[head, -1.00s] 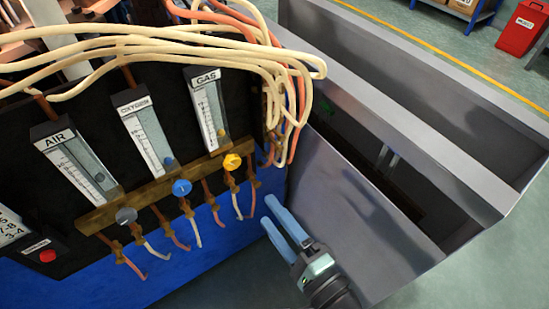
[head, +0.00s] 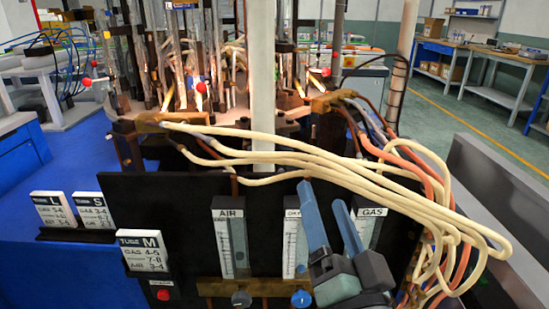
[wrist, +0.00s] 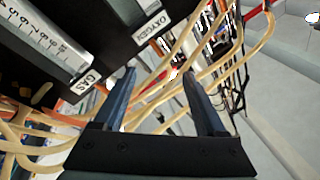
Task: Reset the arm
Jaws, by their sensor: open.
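My gripper (head: 328,218) is in the lower middle of the head view, with its two blue fingers apart and pointing up. Nothing is between the fingers. It hides part of the black panel (head: 150,195) and parts of the oxygen and gas flow meters. In the wrist view the fingers (wrist: 158,92) are also spread, with cream hoses (wrist: 185,60) behind them. The AIR flow meter (head: 230,238) stands left of the gripper, and the GAS flow meter (head: 370,222) is partly covered at its right.
Cream and orange hoses (head: 420,200) arch over the panel close to the gripper. Lit burners and glass tubes (head: 195,75) stand behind. Tube cards (head: 142,252) sit at the left. A grey metal bin (head: 500,190) is at the right, with open floor (head: 435,110) beyond.

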